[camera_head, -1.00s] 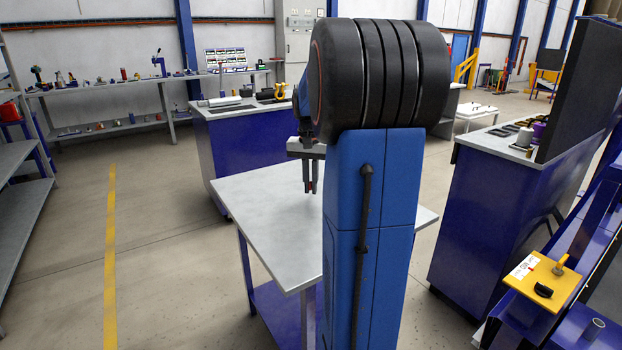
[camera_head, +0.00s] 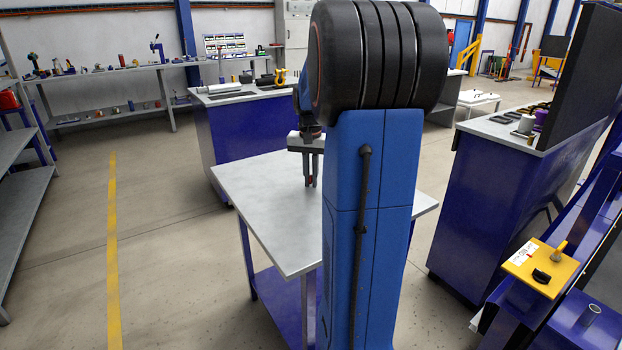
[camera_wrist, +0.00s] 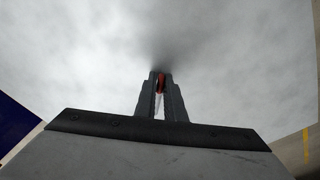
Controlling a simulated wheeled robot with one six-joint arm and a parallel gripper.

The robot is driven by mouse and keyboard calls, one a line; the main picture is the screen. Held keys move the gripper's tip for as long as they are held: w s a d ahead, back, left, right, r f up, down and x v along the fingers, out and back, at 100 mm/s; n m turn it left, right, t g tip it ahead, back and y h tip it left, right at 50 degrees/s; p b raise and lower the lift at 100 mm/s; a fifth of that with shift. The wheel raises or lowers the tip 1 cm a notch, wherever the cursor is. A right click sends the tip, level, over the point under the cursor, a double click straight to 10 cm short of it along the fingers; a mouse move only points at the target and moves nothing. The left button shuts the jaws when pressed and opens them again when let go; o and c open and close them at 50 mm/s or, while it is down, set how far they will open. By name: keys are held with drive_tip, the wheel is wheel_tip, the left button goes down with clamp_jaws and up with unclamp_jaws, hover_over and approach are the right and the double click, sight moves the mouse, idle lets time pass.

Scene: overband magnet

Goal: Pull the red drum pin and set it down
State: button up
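The red drum pin (camera_wrist: 161,82) shows in the wrist view as a small red piece between the two fingertips of my gripper (camera_wrist: 160,80), with a thin pale shaft running back between the fingers. In the head view my gripper (camera_head: 311,183) points down over the grey table (camera_head: 255,205), its fingers close together with a speck of red at the tips. The tips are at or just above the table top; I cannot tell whether the pin touches it. My own blue arm hides the table's right part.
A yellow control plate (camera_head: 540,268) with a black knob is at the lower right. Blue-sided benches (camera_head: 250,150) stand behind the table and at right. A shelf (camera_head: 25,200) is at far left. The visible table top around my gripper is clear.

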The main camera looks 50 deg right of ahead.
drive_tip(key=shift+f, duration=0.15)
drive_tip(key=o, duration=0.7)
drive_tip(key=shift+a, duration=0.1)
drive_tip(key=shift+s, duration=0.1)
drive_tip(key=r, duration=1.1)
drive_tip(key=a+r, duration=0.1)
drive_tip(key=r, duration=0.5)
drive_tip(key=shift+s+a+r, duration=0.1)
drive_tip(key=shift+s+r, duration=0.15)
drive_tip(key=shift+s, duration=0.1)
